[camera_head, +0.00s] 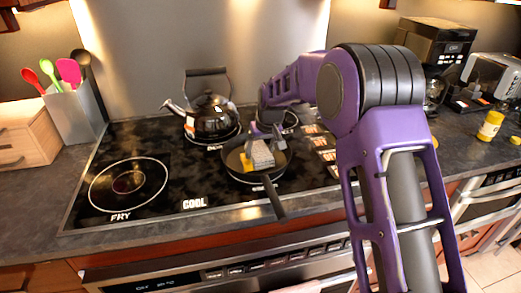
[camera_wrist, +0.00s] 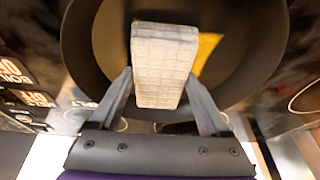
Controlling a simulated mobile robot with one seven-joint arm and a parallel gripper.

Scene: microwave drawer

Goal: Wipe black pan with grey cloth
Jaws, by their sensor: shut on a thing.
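The black pan (camera_head: 233,161) sits on the stovetop, its handle pointing toward the front of the stove. The grey cloth (camera_head: 262,154) is a folded, block-like piece with a grid pattern. My gripper (camera_head: 262,143) is above the pan and shut on the cloth. In the wrist view, the cloth (camera_wrist: 163,65) is between the two fingers of my gripper (camera_wrist: 160,88), with the pan (camera_wrist: 82,45) behind it. A yellow patch (camera_wrist: 207,48) shows in the pan beside the cloth, partly hidden by it. I cannot tell whether the cloth touches the pan.
A black kettle (camera_head: 209,115) stands on the burner behind and left of the pan. The front left burner (camera_head: 128,185) is empty. A utensil holder (camera_head: 75,112) stands at the left. A coffee maker (camera_head: 432,60), toaster (camera_head: 487,78) and yellow jar (camera_head: 490,126) stand at the right.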

